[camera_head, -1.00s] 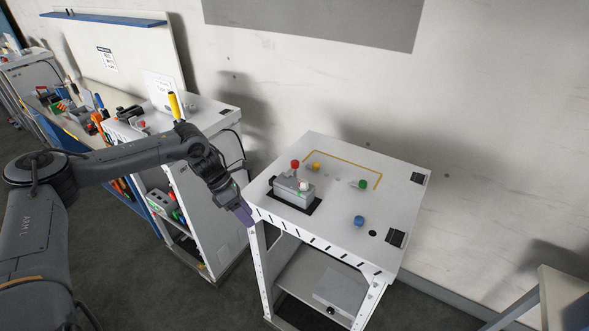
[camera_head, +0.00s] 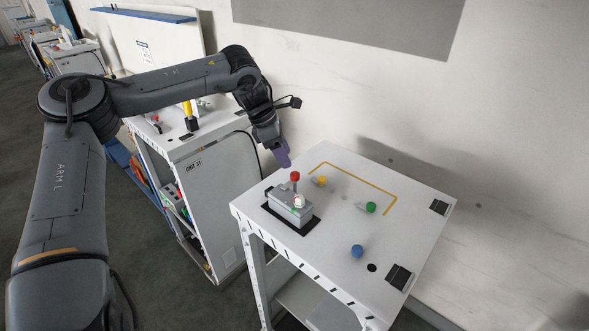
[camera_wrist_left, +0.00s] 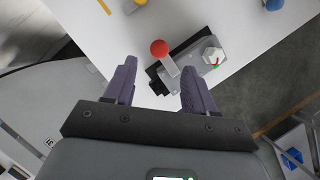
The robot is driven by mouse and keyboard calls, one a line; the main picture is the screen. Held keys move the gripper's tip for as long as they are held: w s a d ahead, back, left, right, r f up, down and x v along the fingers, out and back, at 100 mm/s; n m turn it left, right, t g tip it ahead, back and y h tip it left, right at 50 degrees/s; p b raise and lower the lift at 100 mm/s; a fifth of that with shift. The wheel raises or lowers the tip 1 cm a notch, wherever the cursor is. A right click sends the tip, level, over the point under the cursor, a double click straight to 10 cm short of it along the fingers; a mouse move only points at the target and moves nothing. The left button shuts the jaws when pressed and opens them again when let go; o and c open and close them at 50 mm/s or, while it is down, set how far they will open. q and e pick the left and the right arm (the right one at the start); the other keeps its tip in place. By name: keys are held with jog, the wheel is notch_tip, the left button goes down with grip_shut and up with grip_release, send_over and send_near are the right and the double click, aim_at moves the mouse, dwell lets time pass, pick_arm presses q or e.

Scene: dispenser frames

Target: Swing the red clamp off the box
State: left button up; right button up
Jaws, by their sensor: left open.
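The grey box (camera_head: 288,206) sits on a black base plate near the left edge of the white table. The red clamp (camera_head: 295,177) shows as a red ball knob on a short light arm at the box. In the left wrist view, the red knob (camera_wrist_left: 159,48) and its arm lie across the end of the box (camera_wrist_left: 200,62). My left gripper (camera_head: 284,160), with purple fingers, is above the table behind the clamp. In the left wrist view its open, empty fingers (camera_wrist_left: 152,85) stand apart, with the clamp arm beyond and between them. My right gripper is not in view.
Yellow (camera_head: 321,181), green (camera_head: 371,208) and blue (camera_head: 357,251) knobbed pieces stand on the white table (camera_head: 330,240). A yellow line marks its far side. A second white cabinet (camera_head: 215,160) stands to the left, with a wall behind.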

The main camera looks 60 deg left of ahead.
aim_at(295, 173)
pick_arm(q)
jog(key=shift+x, duration=3.45)
jog(key=shift+w, duration=0.15)
grip_shut()
